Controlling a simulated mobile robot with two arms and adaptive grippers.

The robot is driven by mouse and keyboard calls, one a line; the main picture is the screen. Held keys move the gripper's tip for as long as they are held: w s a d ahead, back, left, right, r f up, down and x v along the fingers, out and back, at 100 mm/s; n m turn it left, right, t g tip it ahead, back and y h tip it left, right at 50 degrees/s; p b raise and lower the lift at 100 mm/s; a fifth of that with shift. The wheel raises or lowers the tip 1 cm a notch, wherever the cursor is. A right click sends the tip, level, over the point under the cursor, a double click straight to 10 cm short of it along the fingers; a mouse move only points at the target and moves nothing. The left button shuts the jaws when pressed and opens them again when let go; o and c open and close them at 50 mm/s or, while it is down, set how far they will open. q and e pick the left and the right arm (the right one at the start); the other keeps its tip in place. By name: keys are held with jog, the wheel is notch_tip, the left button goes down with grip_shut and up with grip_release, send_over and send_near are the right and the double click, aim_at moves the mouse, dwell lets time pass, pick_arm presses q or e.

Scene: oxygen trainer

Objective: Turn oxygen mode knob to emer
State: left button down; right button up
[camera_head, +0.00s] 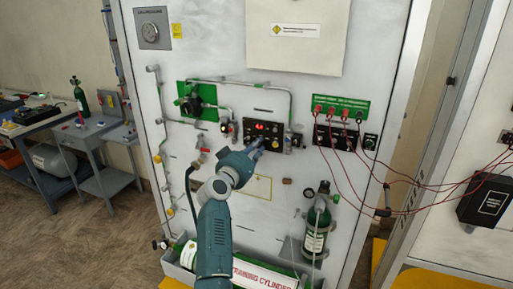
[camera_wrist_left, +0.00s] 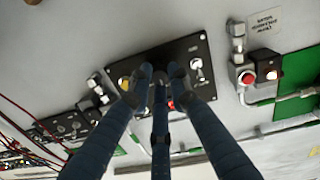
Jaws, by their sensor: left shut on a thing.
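The black oxygen control panel (camera_head: 277,124) with a lit red display (camera_head: 266,127) is on the white trainer board. It also shows tilted in the left wrist view (camera_wrist_left: 183,50), with a toggle switch (camera_wrist_left: 196,67) and a yellow indicator (camera_wrist_left: 125,83). My left gripper (camera_head: 257,144) is at the lower edge of this panel. In the left wrist view its dark blue fingers (camera_wrist_left: 160,76) come together at the panel face, shut on a small part, apparently the mode knob. The fingers hide the knob, so its setting cannot be read. My right gripper is in neither view.
Pipes and valves surround the panel, with a green regulator plate (camera_head: 197,96) to the left. Red cables (camera_head: 338,165) hang from the green jack plate (camera_head: 340,106) at right. A green cylinder (camera_head: 316,228) is mounted below right.

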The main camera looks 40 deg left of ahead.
pick_arm(q)
jog(key=shift+a, duration=0.1)
jog(key=shift+r+m+b, duration=0.15)
jog(key=shift+m+b, duration=1.45)
jog(key=shift+m, duration=3.7)
jog(key=c, duration=1.6)
grip_release()
jog(key=shift+d, duration=0.2)
